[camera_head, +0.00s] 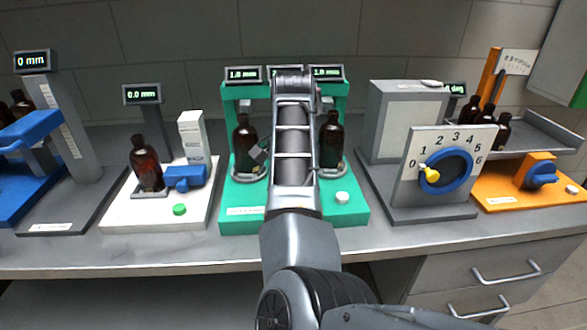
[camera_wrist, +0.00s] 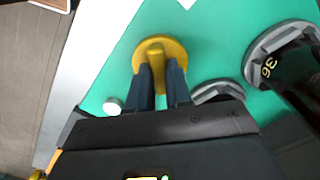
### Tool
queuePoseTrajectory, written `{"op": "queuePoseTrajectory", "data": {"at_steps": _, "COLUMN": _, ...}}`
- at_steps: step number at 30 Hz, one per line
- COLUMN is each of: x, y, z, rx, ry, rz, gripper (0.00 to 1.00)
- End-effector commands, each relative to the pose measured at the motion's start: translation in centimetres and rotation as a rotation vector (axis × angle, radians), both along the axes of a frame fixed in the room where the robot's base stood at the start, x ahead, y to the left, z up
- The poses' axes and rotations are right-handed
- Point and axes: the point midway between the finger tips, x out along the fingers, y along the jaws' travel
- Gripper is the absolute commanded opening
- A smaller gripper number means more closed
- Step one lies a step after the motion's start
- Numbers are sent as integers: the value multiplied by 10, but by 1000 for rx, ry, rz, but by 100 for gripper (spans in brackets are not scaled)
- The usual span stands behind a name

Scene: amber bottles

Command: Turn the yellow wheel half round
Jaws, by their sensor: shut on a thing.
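The yellow wheel (camera_wrist: 177,47) lies on the green base (camera_wrist: 112,75) in the wrist view. It is a round disc with a raised yellow grip bar across it. My gripper (camera_wrist: 160,72) is shut on this bar, with one dark finger on each side. In the head view my own arm hides the wheel and the gripper's fingertips. The green station (camera_head: 355,210) stands in the middle of the bench, and its displays appear to read 1.0 mm.
Two amber bottles (camera_head: 243,132) (camera_head: 332,142) stand on the green station, either side of my arm. A white button (camera_head: 342,198) is at its front right. A white station (camera_head: 185,205) is to the left, and a grey dial stand (camera_head: 402,190) to the right.

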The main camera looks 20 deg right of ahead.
Motion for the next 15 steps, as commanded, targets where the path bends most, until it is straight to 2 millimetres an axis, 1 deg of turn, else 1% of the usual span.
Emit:
{"op": "queuePoseTrajectory", "data": {"at_steps": 1, "x": -1, "y": -1, "z": 5, "rx": -3, "ry": 4, "rz": 45, "gripper": 0}}
{"op": "queuePoseTrajectory", "data": {"at_steps": 15, "x": -1, "y": -1, "z": 0, "rx": -1, "ry": 4, "rz": 491, "gripper": 0}}
